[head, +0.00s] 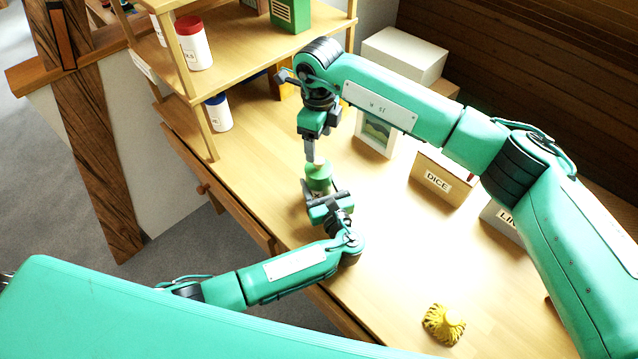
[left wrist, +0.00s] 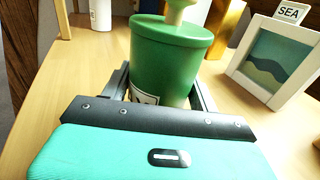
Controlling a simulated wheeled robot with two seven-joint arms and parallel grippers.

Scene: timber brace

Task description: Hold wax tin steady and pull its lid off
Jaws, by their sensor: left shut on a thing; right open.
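The wax tin (head: 318,184) is a green upright can on the table with a green lid and a pale knob. In the left wrist view the tin (left wrist: 165,65) stands between my left gripper's dark fingers, its lid on and the knob (left wrist: 180,12) cut by the top edge. My left gripper (head: 319,196) is shut on the tin's body, low down. My right gripper (head: 313,156) points down from above, open, with its fingertips at the knob. Its exact contact with the knob is too small to tell.
A shelf holds a red-lidded jar (head: 194,48) and a green box (head: 290,14); a blue-lidded jar (head: 219,113) stands below. A framed picture (head: 375,135), a DICE box (head: 440,180) and another labelled box (head: 503,222) stand right. A yellow object (head: 443,323) lies in front.

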